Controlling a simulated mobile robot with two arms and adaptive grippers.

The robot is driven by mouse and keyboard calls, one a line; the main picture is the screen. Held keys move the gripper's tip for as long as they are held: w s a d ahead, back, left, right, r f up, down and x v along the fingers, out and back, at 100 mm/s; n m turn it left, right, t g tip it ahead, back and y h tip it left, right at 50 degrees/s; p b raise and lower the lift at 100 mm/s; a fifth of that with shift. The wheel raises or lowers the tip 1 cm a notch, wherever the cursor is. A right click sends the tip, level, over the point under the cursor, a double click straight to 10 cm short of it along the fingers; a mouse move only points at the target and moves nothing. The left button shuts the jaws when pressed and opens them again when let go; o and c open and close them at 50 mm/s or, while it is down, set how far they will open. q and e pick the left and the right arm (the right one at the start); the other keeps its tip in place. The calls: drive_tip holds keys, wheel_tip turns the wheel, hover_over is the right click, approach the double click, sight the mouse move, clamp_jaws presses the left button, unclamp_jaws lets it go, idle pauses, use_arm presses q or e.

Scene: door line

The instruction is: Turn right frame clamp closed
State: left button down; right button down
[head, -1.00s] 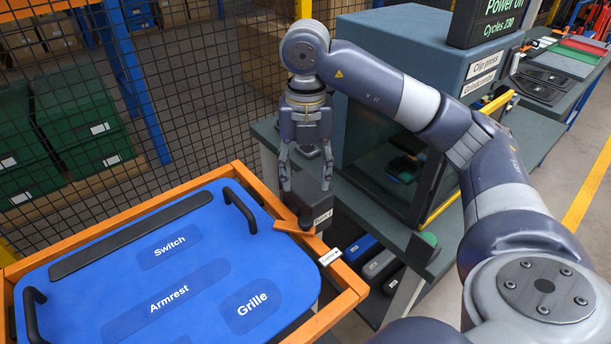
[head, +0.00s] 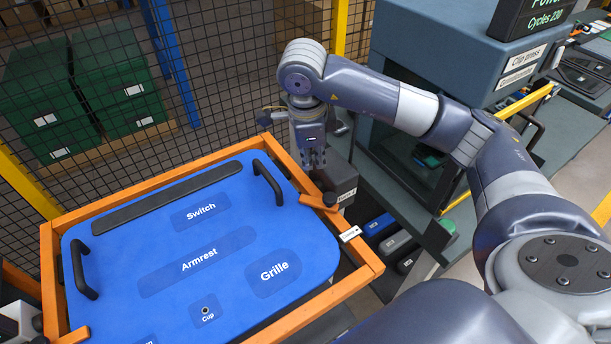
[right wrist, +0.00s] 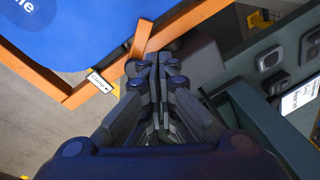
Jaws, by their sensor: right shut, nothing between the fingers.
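The right frame clamp (head: 316,202) is a short orange bar on the right rail of the orange frame (head: 362,258), with its inner end over the edge of the blue panel (head: 120,240). A white tag (head: 350,234) sits beside it on the rail. My right gripper (head: 314,166) is shut and empty, pointing down just beyond the clamp, beside the rail. In the right wrist view the shut fingertips (right wrist: 156,62) lie close to the orange bar (right wrist: 141,38); whether they touch it is unclear. My left gripper is not seen.
A dark grey block (head: 340,180) stands just right of the right fingers. The clip press (head: 440,70) and its bench lie to the right, with several bins (head: 380,224) below. A mesh fence (head: 230,80) runs behind.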

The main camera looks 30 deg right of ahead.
drive_tip(key=w+a+n+p, duration=0.1)
drive_tip(key=n, duration=0.6)
drive_tip(key=n+t+h+p, duration=0.1)
drive_tip(key=n+p, duration=0.3)
drive_tip(key=n, duration=0.2)
approach(307, 187)
drive_tip(key=x, duration=0.4)
drive_tip(key=shift+d+f, duration=0.1)
drive_tip(key=shift+f, duration=0.3)
drive_tip(key=shift+w+d+f+p, duration=0.15)
drive_tip(key=shift+f+p, duration=0.15)
drive_tip(key=shift+f, duration=0.3)
